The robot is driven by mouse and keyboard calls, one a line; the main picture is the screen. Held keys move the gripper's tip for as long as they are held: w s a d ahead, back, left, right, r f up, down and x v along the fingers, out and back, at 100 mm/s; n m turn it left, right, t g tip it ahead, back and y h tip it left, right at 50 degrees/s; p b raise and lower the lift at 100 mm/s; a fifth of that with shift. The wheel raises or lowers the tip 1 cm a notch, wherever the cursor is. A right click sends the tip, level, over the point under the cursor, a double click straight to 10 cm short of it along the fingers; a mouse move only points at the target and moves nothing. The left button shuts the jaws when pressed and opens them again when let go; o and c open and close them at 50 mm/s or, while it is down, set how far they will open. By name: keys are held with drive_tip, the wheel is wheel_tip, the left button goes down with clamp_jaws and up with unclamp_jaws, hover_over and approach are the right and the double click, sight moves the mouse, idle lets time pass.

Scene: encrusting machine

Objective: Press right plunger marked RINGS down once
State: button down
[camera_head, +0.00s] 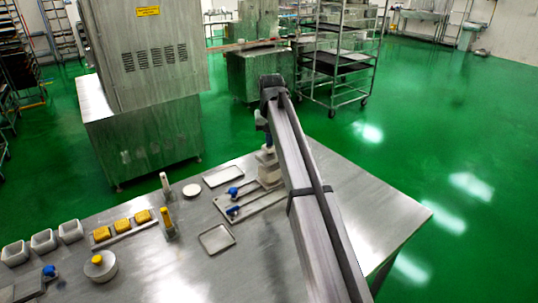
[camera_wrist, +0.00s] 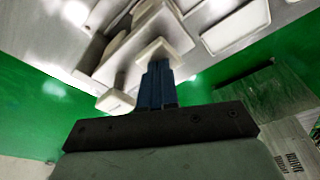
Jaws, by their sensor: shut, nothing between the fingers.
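My gripper (camera_head: 267,142) points down over a cream block-like unit (camera_head: 268,176) near the back edge of the steel table. In the wrist view its blue fingers (camera_wrist: 158,68) are shut together and empty. Their tips are at a cream square cap (camera_wrist: 168,50); I cannot tell whether they touch it or how far it is pressed. A second cream cap (camera_wrist: 115,102) is left of the fingers in the wrist view. No RINGS marking is readable, so I cannot tell which cap is the right plunger. My arm hides part of the unit in the head view.
Two blue-knobbed rods (camera_head: 233,191) lie on a plate beside the unit. Flat trays (camera_head: 222,176) (camera_head: 216,239), yellow blocks (camera_head: 122,225), white tubs (camera_head: 43,241) and a round yellow-knobbed piece (camera_head: 100,266) are to the left. The table's right part (camera_head: 385,215) is clear.

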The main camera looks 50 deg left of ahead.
drive_tip(key=a+v, duration=0.1)
drive_tip(key=v, duration=0.6)
drive_tip(key=shift+w+r, duration=0.3)
drive_tip(key=shift+w, duration=0.05)
idle(0.4)
idle(0.5)
